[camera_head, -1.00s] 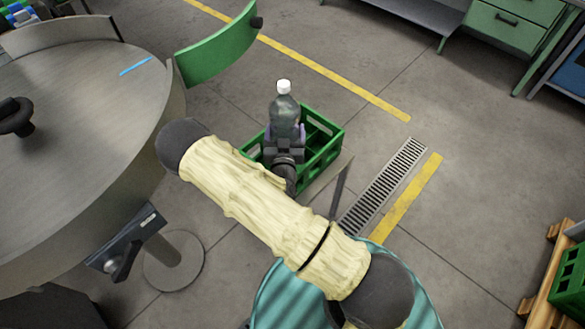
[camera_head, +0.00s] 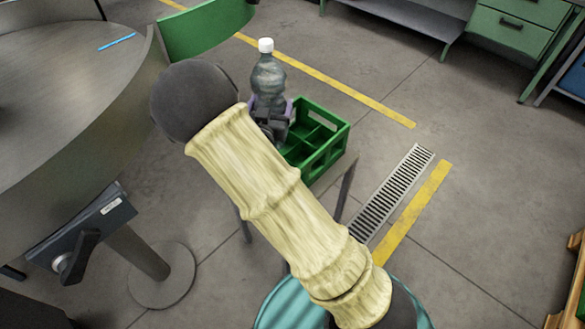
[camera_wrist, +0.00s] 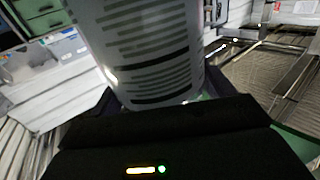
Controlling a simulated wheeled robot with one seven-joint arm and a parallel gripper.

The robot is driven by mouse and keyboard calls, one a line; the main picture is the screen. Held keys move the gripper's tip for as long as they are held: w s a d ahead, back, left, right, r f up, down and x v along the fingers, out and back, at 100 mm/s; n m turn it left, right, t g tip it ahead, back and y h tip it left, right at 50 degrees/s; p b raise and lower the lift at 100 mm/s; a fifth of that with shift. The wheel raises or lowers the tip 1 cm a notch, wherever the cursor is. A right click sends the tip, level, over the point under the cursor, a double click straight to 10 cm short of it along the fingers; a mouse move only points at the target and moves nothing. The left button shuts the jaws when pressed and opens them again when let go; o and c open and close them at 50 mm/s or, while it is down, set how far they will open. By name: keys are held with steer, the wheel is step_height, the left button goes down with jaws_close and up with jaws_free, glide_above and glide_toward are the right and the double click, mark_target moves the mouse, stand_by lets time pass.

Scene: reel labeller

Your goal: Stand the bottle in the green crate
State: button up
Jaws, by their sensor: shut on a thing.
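The bottle (camera_head: 267,82) is dark and see-through with a white cap, and stands nearly upright in my gripper (camera_head: 272,112). My gripper is shut on it around its lower part. In the wrist view the bottle (camera_wrist: 145,45) fills the upper middle, with printed lines on its side; its base is hidden behind my gripper (camera_wrist: 160,110). The green crate (camera_head: 325,152) has several compartments and is seen just right of and behind my gripper in the head view. The bottle appears over its left part or left edge; I cannot tell its height above it.
A round grey table (camera_head: 60,110) with a blue strip stands at the left. A floor grate (camera_head: 392,192) and yellow lines lie at the right. Green drawers (camera_head: 505,32) stand at the far right.

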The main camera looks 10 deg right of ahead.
steer(key=b, duration=0.3)
steer(key=shift+a+r, duration=0.1)
steer(key=shift+r, duration=0.2)
steer(key=shift+r+b, duration=0.45)
steer(key=shift+b, duration=0.2)
steer(key=shift+f+b, duration=0.5)
steer(key=shift+f, duration=2.75)
